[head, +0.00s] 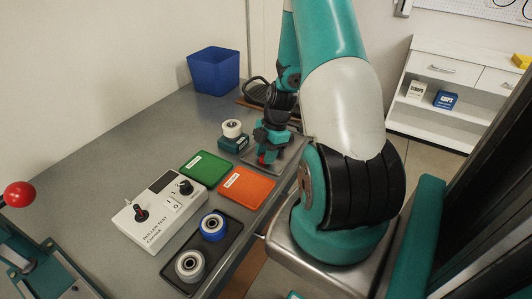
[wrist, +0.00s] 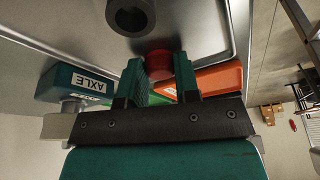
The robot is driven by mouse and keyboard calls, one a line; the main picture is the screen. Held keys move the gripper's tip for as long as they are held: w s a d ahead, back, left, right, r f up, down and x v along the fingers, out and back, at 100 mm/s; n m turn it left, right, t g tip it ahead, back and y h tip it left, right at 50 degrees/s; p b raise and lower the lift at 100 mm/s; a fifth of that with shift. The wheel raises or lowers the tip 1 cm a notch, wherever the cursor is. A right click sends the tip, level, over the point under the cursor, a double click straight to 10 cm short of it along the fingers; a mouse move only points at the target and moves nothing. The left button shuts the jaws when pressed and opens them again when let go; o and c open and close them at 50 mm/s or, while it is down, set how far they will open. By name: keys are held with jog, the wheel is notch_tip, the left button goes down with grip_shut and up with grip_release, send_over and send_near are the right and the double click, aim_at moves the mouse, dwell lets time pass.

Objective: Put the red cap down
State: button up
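The red cap (head: 262,158) shows low between the fingertips of my gripper (head: 267,152), over the metal tray (head: 288,160) at the table's right side. In the wrist view the red cap (wrist: 159,63) sits between the two teal fingers of my gripper (wrist: 159,72), with a finger against each side. My gripper looks shut on it. The metal tray (wrist: 205,35) lies beyond the cap. Whether the cap touches the tray is hard to tell.
A dark hollow cylinder (wrist: 130,16) is close to the cap. A teal AXLE block (head: 233,144) carries a white roller (head: 232,129). A green mat (head: 204,168), an orange mat (head: 247,187), a tester box (head: 158,213) and a black tray (head: 216,262) with two rollers lie nearer. A blue bin (head: 213,69) stands behind.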

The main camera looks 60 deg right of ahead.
jog(key=o, duration=0.3)
jog(key=shift+o, duration=0.2)
jog(key=b+v, duration=0.2)
jog(key=v, duration=1)
jog(key=w+a+r+m, duration=0.2)
jog(key=a+r, duration=0.3)
jog(key=a, duration=0.7)
jog(key=w+a+r+m, duration=0.1)
jog(key=a+r, duration=0.3)
jog(key=a, duration=0.8)
jog(key=s+a+r+m+g+y, duration=0.1)
jog(key=s+a+r+m, duration=0.3)
jog(key=s+a, duration=0.8)
jog(key=a, duration=0.2)
jog(key=shift+a, duration=0.25)
jog(key=shift+r, duration=0.1)
